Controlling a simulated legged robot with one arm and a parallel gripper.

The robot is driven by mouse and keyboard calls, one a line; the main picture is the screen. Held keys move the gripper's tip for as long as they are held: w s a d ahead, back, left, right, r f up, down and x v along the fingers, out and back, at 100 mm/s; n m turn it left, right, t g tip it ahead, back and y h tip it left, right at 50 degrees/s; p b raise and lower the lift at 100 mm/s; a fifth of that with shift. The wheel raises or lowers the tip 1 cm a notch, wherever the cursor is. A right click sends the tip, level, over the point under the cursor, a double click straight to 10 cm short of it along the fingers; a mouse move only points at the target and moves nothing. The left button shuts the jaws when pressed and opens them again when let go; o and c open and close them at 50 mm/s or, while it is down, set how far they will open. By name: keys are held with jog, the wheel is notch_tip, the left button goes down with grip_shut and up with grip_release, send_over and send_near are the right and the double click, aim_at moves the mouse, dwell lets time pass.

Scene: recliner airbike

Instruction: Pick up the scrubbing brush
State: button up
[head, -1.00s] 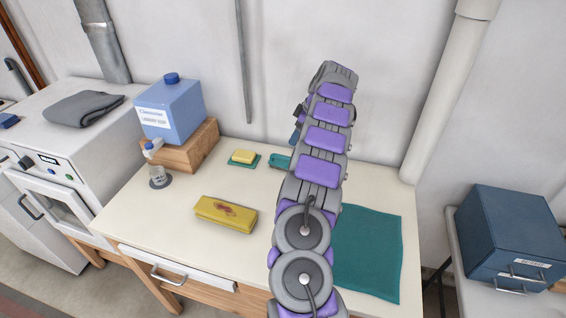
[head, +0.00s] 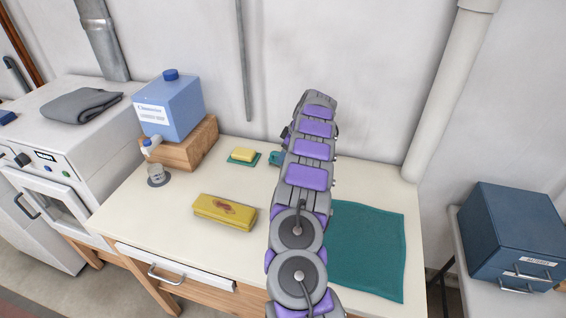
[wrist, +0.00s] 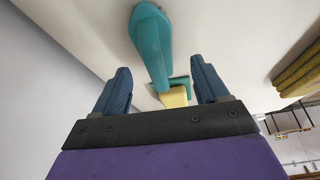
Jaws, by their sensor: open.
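The scrubbing brush (wrist: 150,42) is teal with a rounded, elongated body. In the wrist view it lies on the table top, stretching from the top edge down to between my fingers. My gripper (wrist: 160,66) is open, with one blue finger on either side of the brush's lower end; I cannot tell the gap in depth. In the head view, only a small teal end of the brush (head: 274,158) shows to the left of my arm; the rest is hidden. My gripper's fingers are hidden behind the arm there.
A yellow sponge (head: 243,154) on a small teal pad lies left of the brush. A yellow stained block (head: 225,211) lies nearer the front. A blue jug (head: 170,108) stands on a wooden block (head: 190,148) at the back left. A green mat (head: 370,250) covers the right side.

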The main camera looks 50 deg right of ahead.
jog(key=b+x, duration=0.1)
jog(key=x, duration=0.3)
jog(key=shift+w+d+f, duration=0.1)
jog(key=shift+w+f, duration=0.2)
jog(key=shift+w, duration=0.05)
jog(key=c, duration=1.1)
jog(key=shift+r, duration=0.1)
